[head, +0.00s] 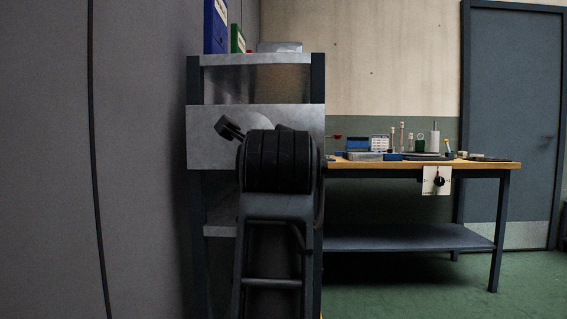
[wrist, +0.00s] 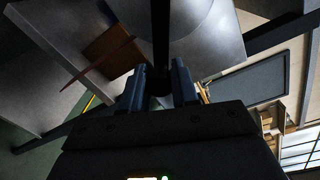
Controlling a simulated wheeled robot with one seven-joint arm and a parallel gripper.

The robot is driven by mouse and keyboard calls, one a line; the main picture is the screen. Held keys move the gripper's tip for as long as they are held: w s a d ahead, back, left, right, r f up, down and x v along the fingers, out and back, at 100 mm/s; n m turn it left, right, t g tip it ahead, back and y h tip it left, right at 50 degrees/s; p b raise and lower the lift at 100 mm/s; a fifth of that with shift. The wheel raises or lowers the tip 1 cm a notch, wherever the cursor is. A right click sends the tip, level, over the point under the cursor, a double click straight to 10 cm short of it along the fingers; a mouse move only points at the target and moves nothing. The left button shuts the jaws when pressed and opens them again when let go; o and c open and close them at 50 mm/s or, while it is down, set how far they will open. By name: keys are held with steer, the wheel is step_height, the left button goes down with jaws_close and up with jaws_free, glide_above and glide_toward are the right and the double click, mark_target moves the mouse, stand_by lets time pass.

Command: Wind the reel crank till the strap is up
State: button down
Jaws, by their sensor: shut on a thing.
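In the wrist view my gripper (wrist: 158,88) is shut on the dark crank handle (wrist: 161,40), which stands between its two blue-grey fingers. The pale round reel disc (wrist: 215,35) is behind the handle. In the head view the disc (head: 254,119) shows in part on the metal front panel, above my arm. My arm hides the gripper and most of the crank there. A dark blocky piece (head: 229,128) sticks out left of my arm; I cannot tell what it is. A thin reddish strip (wrist: 100,65) shows left of the fingers; I cannot tell whether it is the strap.
The metal shelf unit (head: 195,138) carries blue and green binders on top. A workbench (head: 410,166) with several small items and a white dial plate (head: 436,181) stands to the right. A grey wall (head: 140,150) is close on the left. The green floor at right is clear.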

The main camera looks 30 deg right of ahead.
steer(key=c, duration=0.9)
jaws_free()
steer(key=shift+o, duration=0.2)
steer(key=p+v, duration=0.1)
steer(key=v, duration=0.6)
steer(key=shift+s+a+p, duration=0.25)
steer(key=shift+s+p, duration=0.05)
